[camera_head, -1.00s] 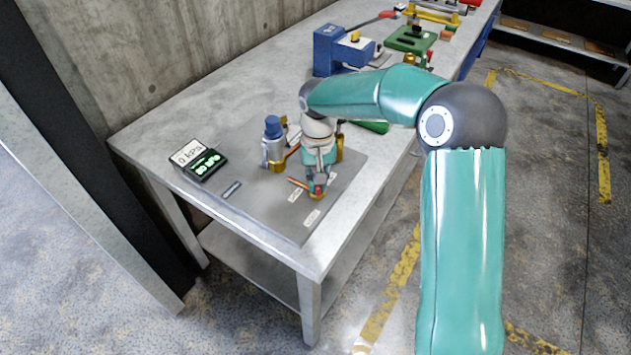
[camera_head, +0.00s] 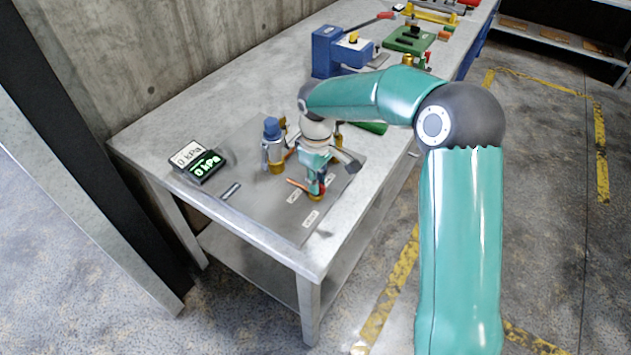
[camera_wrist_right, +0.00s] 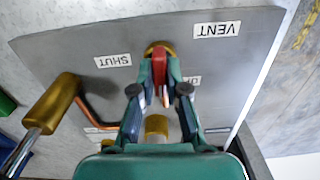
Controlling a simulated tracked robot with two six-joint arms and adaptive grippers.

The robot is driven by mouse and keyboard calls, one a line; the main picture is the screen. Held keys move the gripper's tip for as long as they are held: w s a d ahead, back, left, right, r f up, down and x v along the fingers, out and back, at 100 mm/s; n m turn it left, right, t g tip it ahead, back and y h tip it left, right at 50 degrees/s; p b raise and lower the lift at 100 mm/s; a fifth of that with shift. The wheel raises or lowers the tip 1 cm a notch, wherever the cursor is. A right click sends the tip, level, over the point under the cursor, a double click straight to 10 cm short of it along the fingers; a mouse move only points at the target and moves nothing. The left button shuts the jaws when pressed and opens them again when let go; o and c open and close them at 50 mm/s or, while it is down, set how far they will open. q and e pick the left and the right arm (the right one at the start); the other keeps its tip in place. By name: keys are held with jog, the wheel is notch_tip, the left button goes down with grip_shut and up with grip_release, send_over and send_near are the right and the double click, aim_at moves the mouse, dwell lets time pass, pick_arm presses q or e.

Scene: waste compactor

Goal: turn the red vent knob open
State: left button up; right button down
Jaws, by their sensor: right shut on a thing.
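The red vent knob (camera_wrist_right: 159,66) sits on a brass fitting (camera_wrist_right: 160,48) on the grey plate. My right gripper (camera_wrist_right: 160,84) is shut on the knob, with a fingertip on each side. In the head view my right gripper (camera_head: 318,184) points down at the knob and mostly covers it. The label VENT (camera_wrist_right: 217,29) is beside the knob, with SHUT (camera_wrist_right: 113,60) on the other side. Another label (camera_wrist_right: 194,81) is partly hidden by a finger. A display (camera_head: 205,166) on the plate reads 0 kPa. My left gripper is out of view.
A blue-capped valve (camera_head: 272,130) stands left of my gripper on the bench. A brass handle (camera_wrist_right: 52,103) is close on the left in the wrist view. A blue press (camera_head: 326,52) and a green device (camera_head: 410,38) stand farther back.

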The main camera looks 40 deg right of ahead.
jog(key=shift+n, duration=0.5)
jog(key=c, duration=1.2)
grip_release()
jog(key=shift+r, duration=0.1)
notch_tip(320, 180, up, 12)
jog(key=shift+f, duration=0.1)
